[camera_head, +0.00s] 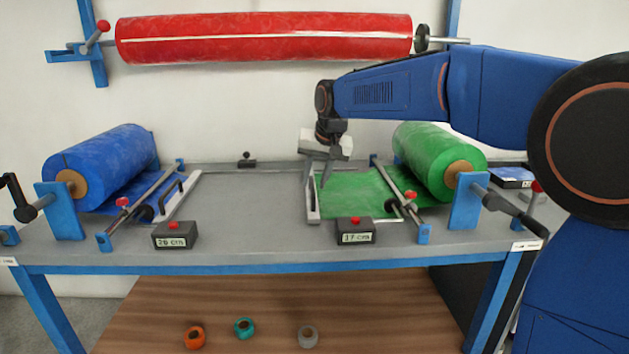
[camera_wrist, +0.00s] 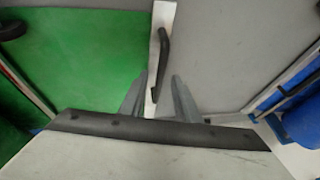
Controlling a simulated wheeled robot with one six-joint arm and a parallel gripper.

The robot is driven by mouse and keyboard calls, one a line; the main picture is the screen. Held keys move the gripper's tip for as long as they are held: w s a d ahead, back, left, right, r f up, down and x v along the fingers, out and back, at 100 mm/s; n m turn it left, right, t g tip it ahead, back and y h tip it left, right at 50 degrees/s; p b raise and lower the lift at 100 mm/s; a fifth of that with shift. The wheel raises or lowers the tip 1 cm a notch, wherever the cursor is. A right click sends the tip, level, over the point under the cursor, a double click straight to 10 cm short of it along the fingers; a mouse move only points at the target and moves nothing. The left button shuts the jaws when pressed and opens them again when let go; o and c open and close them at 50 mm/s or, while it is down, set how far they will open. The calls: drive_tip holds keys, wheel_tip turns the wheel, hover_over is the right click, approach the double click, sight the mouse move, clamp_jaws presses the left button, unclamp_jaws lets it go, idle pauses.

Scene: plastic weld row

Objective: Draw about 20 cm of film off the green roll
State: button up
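The green roll (camera_head: 440,158) sits on a blue stand at the right of the bench. A sheet of green film (camera_head: 352,184) runs from it leftward across the bench to a pale pull bar (camera_head: 313,198) with a dark handle (camera_wrist: 163,52). The green film (camera_wrist: 75,50) fills the left of the wrist view. My gripper (camera_head: 316,184) points down over the bar. In the wrist view its two fingers (camera_wrist: 159,80) are apart, one each side of the bar and handle, with gaps showing. The counter box (camera_head: 355,232) before the film seems to read 17 cm; its first digit is unclear.
A blue roll (camera_head: 105,166) with its own bar (camera_head: 178,203) and counter box (camera_head: 175,235) stands at the left. A red roll (camera_head: 265,38) hangs on the wall. The bench (camera_head: 250,210) is clear between the bars. Several tape rings lie on the lower shelf.

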drive_tip(key=shift+w+f, duration=0.1)
drive_tip(key=shift+f, duration=0.15)
drive_tip(key=shift+c, duration=0.6)
clamp_jaws()
drive_tip(key=shift+a, duration=0.15)
drive_tip(key=shift+a, duration=1.45)
drive_tip(key=shift+o, duration=0.6)
unclamp_jaws()
drive_tip(key=v, duration=1.7)
drive_tip(key=shift+r, duration=0.25)
